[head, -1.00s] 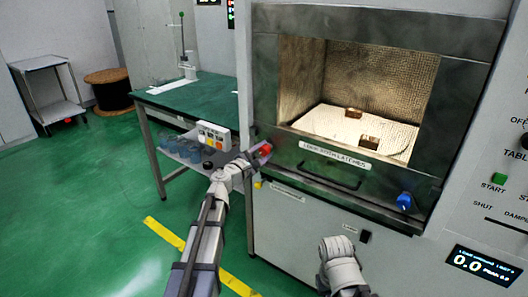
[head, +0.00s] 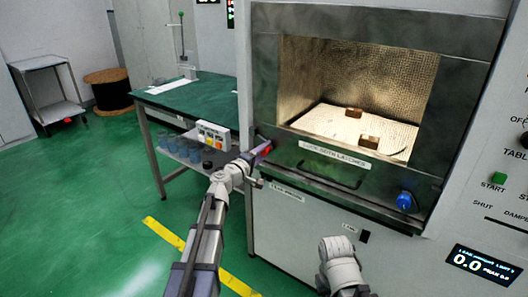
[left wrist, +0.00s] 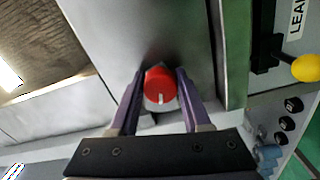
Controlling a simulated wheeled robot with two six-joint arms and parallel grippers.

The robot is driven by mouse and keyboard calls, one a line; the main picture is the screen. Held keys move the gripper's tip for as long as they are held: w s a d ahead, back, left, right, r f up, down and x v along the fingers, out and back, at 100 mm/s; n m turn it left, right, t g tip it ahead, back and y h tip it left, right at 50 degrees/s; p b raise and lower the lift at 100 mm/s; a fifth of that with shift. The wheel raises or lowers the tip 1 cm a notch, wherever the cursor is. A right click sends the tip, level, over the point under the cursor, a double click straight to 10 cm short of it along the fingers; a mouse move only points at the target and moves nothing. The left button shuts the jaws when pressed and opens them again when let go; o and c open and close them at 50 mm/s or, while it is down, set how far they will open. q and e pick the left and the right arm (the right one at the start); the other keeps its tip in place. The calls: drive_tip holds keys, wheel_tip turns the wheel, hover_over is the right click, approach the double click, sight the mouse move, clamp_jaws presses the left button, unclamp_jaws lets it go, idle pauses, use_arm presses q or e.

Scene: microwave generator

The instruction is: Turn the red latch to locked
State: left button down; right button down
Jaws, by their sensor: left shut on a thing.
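The red latch (head: 268,147) is a round knob at the left end of the metal bar below the oven opening. In the left wrist view the red latch (left wrist: 159,86) has a white line that points toward the gripper's base. My left gripper (head: 262,153) is shut on it, with one purple finger (left wrist: 131,100) on each side of the knob. In the head view the gripper hides much of the latch. A blue latch (head: 405,201) is at the right end of the bar. Only part of my right arm shows at the bottom, and its gripper is out of view.
A green table (head: 190,100) and a button box (head: 213,134) stand to the left.

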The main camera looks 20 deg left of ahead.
use_arm(q)
drive_tip(key=shift+f+m, duration=0.1)
drive_tip(key=shift+m, duration=1.5)
drive_tip(key=shift+c, duration=1.8)
unclamp_jaws()
drive_tip(key=shift+s, duration=0.1)
drive_tip(key=v, duration=0.7)
drive_tip(key=shift+s+a, duration=0.15)
drive_tip(key=shift+s, duration=0.1)
